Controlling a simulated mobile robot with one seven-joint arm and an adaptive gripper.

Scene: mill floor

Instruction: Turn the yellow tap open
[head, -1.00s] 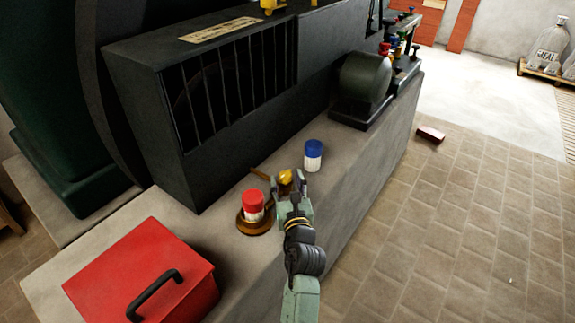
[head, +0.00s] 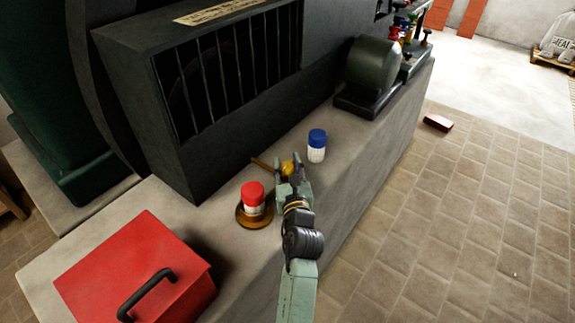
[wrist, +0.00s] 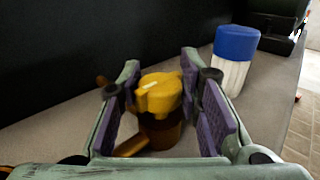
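The yellow tap (head: 288,168) stands on the grey stone ledge, its handle on a brass-brown body with a pipe. In the wrist view the yellow handle (wrist: 158,92) sits between the two purple-padded fingers of my gripper (wrist: 160,72). The handle is close to the right finger, with a gap at the left finger; I cannot tell whether it touches the right one. My gripper (head: 291,172) is open around the tap in the head view and partly hides it.
A red-capped jar (head: 252,196) stands in a brown dish just left of my gripper. A blue-capped jar (head: 317,146) stands behind to the right. A red box (head: 135,272) is at front left. A dark barred housing (head: 215,85) rises behind. The tiled floor right is mostly clear.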

